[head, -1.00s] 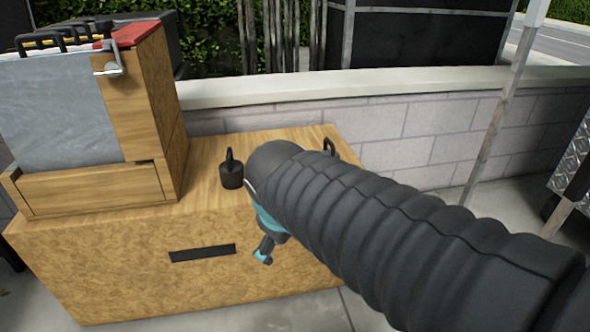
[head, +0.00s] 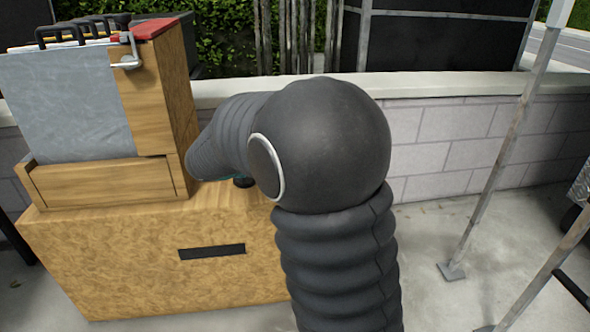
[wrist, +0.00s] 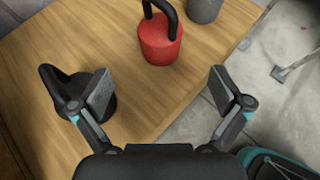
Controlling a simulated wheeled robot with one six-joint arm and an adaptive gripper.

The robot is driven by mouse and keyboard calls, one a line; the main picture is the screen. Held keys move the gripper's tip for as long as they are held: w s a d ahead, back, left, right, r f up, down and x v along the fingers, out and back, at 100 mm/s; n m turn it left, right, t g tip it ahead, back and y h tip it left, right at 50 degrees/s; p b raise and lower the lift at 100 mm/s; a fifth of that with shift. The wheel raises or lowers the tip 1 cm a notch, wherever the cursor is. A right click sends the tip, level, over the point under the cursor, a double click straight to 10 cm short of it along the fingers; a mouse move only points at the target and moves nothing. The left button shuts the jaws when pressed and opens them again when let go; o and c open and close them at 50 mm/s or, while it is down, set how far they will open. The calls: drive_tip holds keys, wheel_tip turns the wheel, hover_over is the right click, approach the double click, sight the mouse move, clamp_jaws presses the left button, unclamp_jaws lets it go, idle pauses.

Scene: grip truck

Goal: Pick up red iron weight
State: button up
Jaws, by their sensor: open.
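The red iron weight (wrist: 160,40) stands upright on the wooden table top in the wrist view, with a dark loop handle on top. My gripper (wrist: 159,90) is open and empty, its two fingers spread wide. In the picture the red weight lies beyond the fingertips, roughly between them, and is not touched. A black weight (wrist: 62,92) with a loop handle stands at the left, partly behind the left finger. In the head view my arm hides the red weight and the gripper.
A grey weight (wrist: 205,10) stands just past the red one, near the table's right edge. The wooden table (head: 110,265) bears a wooden box (head: 165,100) with a grey panel at left. A block wall (head: 440,140) runs behind. Thin metal poles (head: 500,150) stand at right.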

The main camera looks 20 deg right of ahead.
drive_tip(key=b+x, duration=0.1)
drive_tip(key=x, duration=0.6)
drive_tip(key=shift+d+f, duration=0.2)
drive_tip(key=shift+b+x, duration=0.45)
drive_tip(key=shift+x, duration=2.25)
drive_tip(key=shift+a+f, duration=0.1)
drive_tip(key=shift+a, duration=0.05)
drive_tip(key=c, duration=1.8)
drive_tip(key=shift+w, duration=0.1)
drive_tip(key=shift+c, duration=0.3)
drive_tip(key=shift+r, duration=0.3)
